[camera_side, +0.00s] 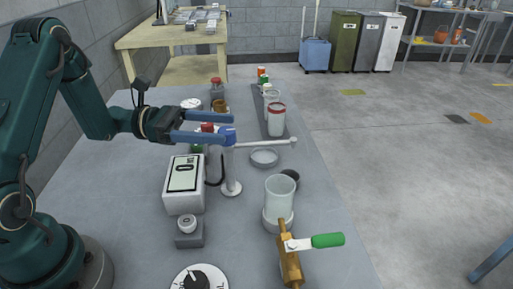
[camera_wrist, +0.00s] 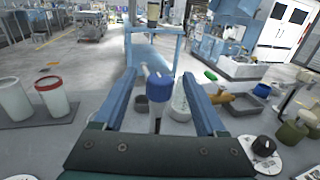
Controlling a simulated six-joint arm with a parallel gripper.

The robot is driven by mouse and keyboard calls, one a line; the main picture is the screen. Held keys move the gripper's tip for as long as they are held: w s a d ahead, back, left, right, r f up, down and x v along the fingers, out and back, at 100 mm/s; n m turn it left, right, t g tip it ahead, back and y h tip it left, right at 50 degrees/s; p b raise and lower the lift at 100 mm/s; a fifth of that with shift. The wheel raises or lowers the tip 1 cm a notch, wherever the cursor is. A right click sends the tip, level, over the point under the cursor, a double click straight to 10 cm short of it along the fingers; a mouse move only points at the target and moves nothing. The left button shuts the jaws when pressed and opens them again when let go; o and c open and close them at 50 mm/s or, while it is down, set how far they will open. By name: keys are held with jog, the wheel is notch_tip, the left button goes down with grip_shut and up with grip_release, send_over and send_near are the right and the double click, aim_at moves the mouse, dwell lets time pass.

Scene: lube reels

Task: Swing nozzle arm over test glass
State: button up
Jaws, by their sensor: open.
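The nozzle arm (camera_side: 262,144) is a thin white bar running right from a white post (camera_side: 231,172) with a blue cap (camera_side: 228,137). Its free end is over the bench behind the test glass, past a shallow round dish (camera_side: 264,158). The test glass (camera_side: 280,190) is a clear upright cup in front of the bar; it also shows in the wrist view (camera_wrist: 180,108). My gripper (camera_side: 232,126) is open and level with the cap. In the wrist view the blue cap (camera_wrist: 160,87) stands between the two blue fingers of my gripper (camera_wrist: 160,72), apart from both.
A brass valve (camera_side: 289,258) with a green handle (camera_side: 328,240) stands in front of the glass. A white box with a display (camera_side: 184,185) is left of the post. Red-rimmed jars (camera_side: 277,120) stand behind on a dark strip.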

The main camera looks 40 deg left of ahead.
jog(key=shift+f+x, duration=0.2)
jog(key=shift+x, duration=0.65)
jog(key=shift+f+x, duration=0.2)
jog(key=shift+x, duration=0.65)
jog(key=shift+f+x, duration=0.2)
jog(key=shift+x, duration=0.65)
grip_shut()
